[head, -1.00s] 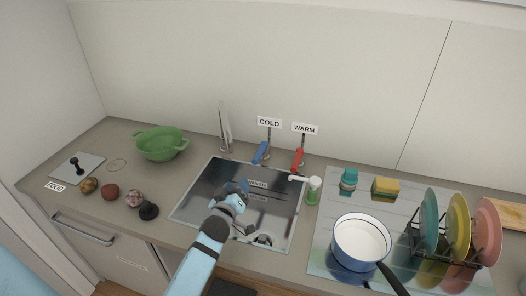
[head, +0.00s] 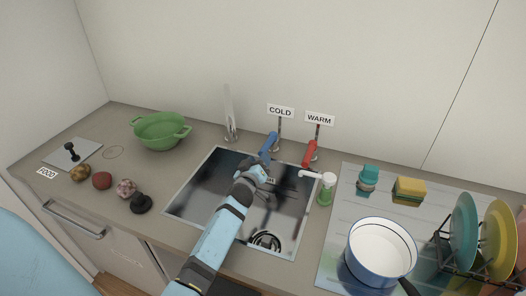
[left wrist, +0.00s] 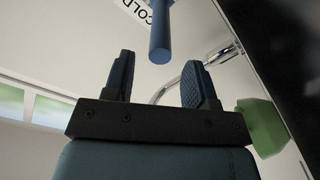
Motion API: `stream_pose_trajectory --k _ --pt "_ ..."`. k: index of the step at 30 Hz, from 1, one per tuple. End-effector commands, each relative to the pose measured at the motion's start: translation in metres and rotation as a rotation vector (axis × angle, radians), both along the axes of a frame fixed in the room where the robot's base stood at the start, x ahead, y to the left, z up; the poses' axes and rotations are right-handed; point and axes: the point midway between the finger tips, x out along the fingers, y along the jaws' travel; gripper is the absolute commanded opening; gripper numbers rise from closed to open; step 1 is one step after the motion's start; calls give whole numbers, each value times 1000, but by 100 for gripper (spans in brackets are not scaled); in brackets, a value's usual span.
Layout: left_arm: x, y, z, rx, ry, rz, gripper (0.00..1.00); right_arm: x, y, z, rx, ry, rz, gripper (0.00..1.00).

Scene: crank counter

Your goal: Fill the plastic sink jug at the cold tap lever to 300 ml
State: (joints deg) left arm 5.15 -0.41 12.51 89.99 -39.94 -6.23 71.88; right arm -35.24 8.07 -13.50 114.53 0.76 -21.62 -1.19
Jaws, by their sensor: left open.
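The blue cold tap lever (head: 269,144) stands at the back of the sink under the COLD sign (head: 280,111). My left gripper (head: 268,172) is open and empty over the sink, just in front of and below this lever. In the left wrist view, the blue lever (left wrist: 160,38) hangs ahead of the open fingers (left wrist: 158,82), roughly between them and apart from them. The red warm lever (head: 310,153) is to the right under the WARM sign (head: 319,118). I cannot make out the plastic jug. My right gripper is not in view.
The sink (head: 190,198) has a drain at its front right. A green-and-white dispenser (head: 325,191) stands at its right edge. A green colander (head: 161,130) and food items are left.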

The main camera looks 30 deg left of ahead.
Motion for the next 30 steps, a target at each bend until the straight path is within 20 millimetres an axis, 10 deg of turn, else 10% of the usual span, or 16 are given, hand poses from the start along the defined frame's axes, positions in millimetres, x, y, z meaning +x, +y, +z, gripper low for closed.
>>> stream_pose_trajectory --k 9,20,27,30 --pt "44 13 0 -1 0 0 52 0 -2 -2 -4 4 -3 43" --pt "48 14 -1 0 1 0 52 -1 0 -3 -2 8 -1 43" --pt "48 14 -1 0 1 0 1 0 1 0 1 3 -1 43" --pt "48 14 -1 0 1 0 0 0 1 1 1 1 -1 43"
